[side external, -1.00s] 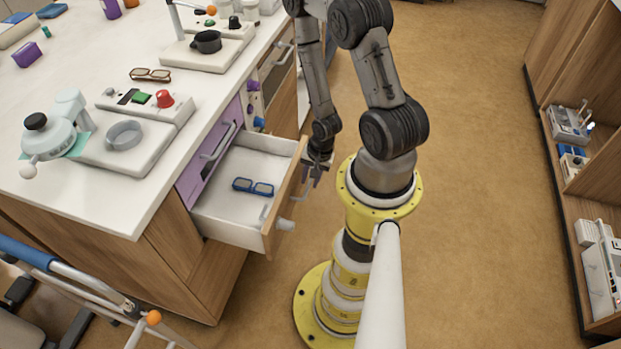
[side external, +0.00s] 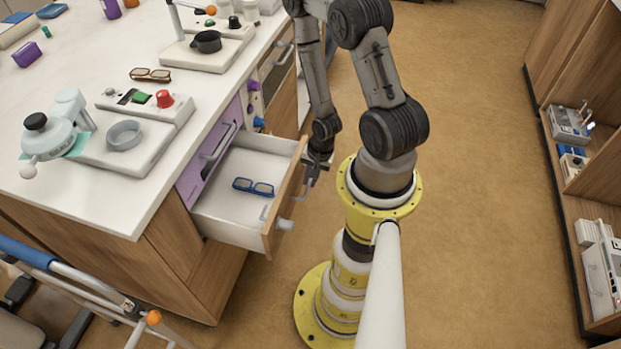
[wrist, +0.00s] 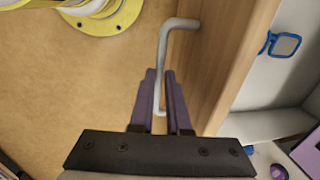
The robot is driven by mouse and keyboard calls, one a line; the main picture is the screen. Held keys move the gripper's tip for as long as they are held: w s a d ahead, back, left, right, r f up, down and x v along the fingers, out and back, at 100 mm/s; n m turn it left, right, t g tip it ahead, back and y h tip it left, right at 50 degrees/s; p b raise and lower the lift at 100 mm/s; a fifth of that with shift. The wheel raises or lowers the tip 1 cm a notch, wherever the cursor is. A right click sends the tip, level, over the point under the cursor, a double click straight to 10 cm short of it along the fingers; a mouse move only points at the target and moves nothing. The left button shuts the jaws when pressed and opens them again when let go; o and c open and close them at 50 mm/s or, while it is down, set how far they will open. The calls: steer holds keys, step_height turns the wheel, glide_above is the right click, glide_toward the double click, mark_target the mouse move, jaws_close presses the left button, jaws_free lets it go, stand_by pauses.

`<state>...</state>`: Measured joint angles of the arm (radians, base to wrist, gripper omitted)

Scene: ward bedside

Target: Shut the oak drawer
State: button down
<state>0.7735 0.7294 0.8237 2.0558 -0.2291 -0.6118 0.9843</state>
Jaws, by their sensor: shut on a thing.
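The oak drawer (side external: 284,202) stands pulled out from the white-topped cabinet, with a wooden front and a white inside. Blue-framed glasses (side external: 253,187) lie on its floor. My gripper (side external: 312,173) is at the outer face of the drawer front, toward its far end. In the wrist view, my gripper's purple fingers (wrist: 162,100) are closed around one end of the grey bar handle (wrist: 163,60) on the drawer's wooden front (wrist: 228,50). In the side view the gripper partly hides the handle.
The white counter (side external: 85,185) above holds a control box (side external: 145,104), brown glasses (side external: 150,75) and a black pot (side external: 207,41). A bed rail (side external: 70,272) is at lower left. The floor right of my base is clear.

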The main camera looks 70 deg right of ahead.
stand_by(0.6)
glide_above(254, 176)
steer(key=shift+s, duration=0.45)
steer(key=c, duration=0.9)
jaws_free()
steer(key=shift+s, duration=0.1)
steer(key=r, duration=0.4)
steer(key=s+r, duration=0.1)
steer(key=r, duration=0.4)
steer(key=s+r, duration=0.1)
steer(key=r, duration=0.3)
steer(key=shift+s+r, duration=0.25)
steer(key=shift+r, duration=0.05)
